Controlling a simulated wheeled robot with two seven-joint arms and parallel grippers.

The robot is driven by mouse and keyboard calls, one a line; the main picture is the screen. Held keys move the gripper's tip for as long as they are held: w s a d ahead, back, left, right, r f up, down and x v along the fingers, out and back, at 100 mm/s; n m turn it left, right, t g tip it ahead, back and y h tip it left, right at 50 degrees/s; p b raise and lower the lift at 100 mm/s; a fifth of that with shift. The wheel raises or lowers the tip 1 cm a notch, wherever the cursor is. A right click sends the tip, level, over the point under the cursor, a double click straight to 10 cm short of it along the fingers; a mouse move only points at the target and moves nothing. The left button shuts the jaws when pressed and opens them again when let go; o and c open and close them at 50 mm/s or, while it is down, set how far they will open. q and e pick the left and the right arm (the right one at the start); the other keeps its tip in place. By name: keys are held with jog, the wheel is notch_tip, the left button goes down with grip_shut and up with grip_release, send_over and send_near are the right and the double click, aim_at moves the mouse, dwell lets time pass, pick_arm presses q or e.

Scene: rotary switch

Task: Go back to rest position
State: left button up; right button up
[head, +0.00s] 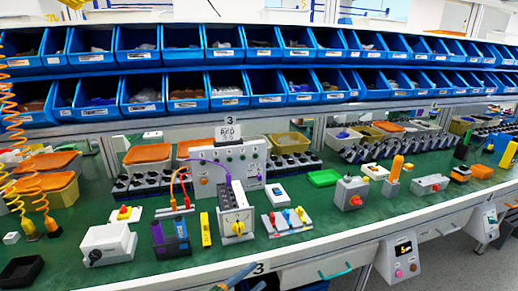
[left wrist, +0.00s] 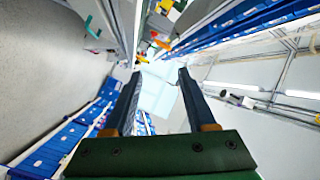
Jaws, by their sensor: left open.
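My left gripper (head: 240,277) shows only in part at the bottom edge of the head view, low in front of the bench. In the left wrist view the left gripper (left wrist: 158,74) has its two dark fingers wide apart with nothing between them. A grey box with a yellow rotary knob (head: 237,227) stands on the green bench top (head: 310,236), beyond and apart from the gripper. Another grey box with a red knob (head: 354,200) stands further right. My right gripper is not in view.
Two rows of blue bins (head: 205,97) run above the bench. A white box (head: 107,244), a purple holder (head: 170,238) and a plate with coloured switches (head: 286,220) stand near the front edge. A control box (head: 399,258) hangs below it.

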pick_arm(q)
jog(key=s+a+f+n+g+y, duration=0.1)
jog(key=s+a+f+n+y, duration=0.3)
jog(key=f, duration=0.4)
jog(key=s+a+f+n+g+y, duration=0.1)
jog(key=s+a+f+n+y, duration=0.3)
jog(key=f, duration=0.4)
jog(key=s+a+f+n+g+y, duration=0.1)
jog(key=s+a+f+n+y, duration=0.1)
jog(key=s+a+f+n, duration=0.35)
jog(key=s+a+f+n+g+y, duration=0.1)
jog(key=s+f, duration=0.3)
jog(key=s, duration=0.5)
jog(key=s+a+f+n+g+y, duration=0.1)
jog(key=s+f+g, duration=0.3)
jog(key=s, duration=0.5)
jog(key=s+a+f+n+g, duration=0.1)
jog(key=s+f+n+g, duration=0.1)
jog(key=s, duration=0.8)
notch_tip(320, 180, down, 3)
jog(key=shift+a+r+n+g+y, duration=0.15)
jog(key=shift+a+n+g+y, duration=0.2)
jog(key=shift+g, duration=0.35)
jog(key=shift+d, duration=0.1)
